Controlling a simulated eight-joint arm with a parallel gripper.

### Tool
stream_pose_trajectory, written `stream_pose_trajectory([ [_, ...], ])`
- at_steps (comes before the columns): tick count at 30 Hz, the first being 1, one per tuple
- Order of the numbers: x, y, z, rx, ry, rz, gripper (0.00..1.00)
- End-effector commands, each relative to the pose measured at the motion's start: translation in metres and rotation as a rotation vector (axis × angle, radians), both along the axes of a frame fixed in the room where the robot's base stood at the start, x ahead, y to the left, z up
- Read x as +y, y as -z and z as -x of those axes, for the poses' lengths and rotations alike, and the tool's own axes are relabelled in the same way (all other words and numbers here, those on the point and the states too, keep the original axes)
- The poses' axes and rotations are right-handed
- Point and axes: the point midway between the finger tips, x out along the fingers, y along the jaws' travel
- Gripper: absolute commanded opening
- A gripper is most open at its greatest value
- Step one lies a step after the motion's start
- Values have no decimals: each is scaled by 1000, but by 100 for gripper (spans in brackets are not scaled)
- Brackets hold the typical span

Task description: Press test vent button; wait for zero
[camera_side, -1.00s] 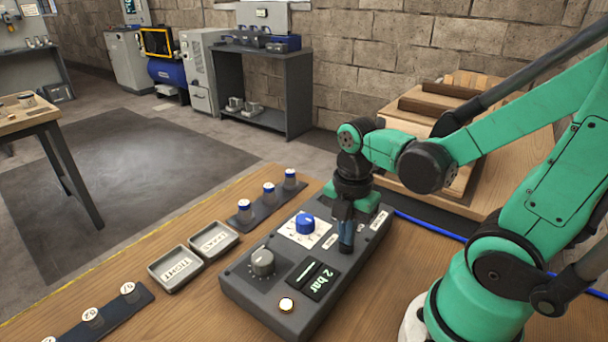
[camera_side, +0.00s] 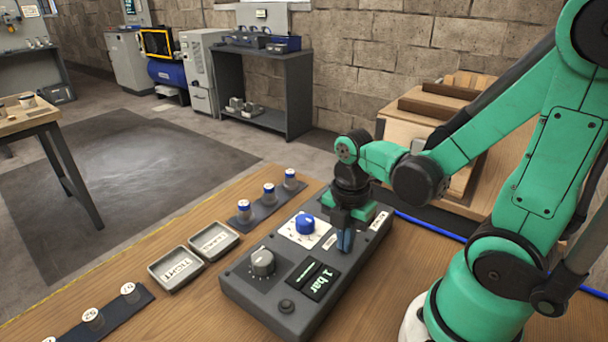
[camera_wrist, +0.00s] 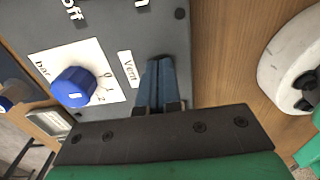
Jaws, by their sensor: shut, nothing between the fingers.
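The grey test box (camera_side: 240,292) sits on the wooden bench, and its display (camera_side: 304,278) reads "1 bar". A round lamp or button (camera_side: 286,306) at its near end is dark. My gripper (camera_side: 345,246) is shut and empty, pointing down over the box's right side. In the wrist view my gripper's fingertips (camera_wrist: 160,64) lie right beside the "Vent" label (camera_wrist: 128,69). The vent button itself is hidden by the fingers; I cannot tell whether they touch it. A blue knob (camera_side: 305,224) on a white dial also shows in the wrist view (camera_wrist: 73,87).
A grey knob (camera_side: 262,260) stands on the box. Left of it are a tray marked "TIGHT" (camera_side: 175,268) and another tray (camera_side: 214,240). Blue-topped parts (camera_side: 269,192) stand in a rack behind; numbered parts (camera_side: 93,318) stand at front left. A blue hose (camera_side: 435,229) runs behind my arm.

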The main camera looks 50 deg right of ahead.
Motion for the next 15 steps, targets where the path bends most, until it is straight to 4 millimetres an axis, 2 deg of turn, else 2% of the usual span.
stream_pose_trajectory([
  [7,0,-5,0,-17,1,3,0],
  [15,0,-35,0,-6,0,1,0],
])
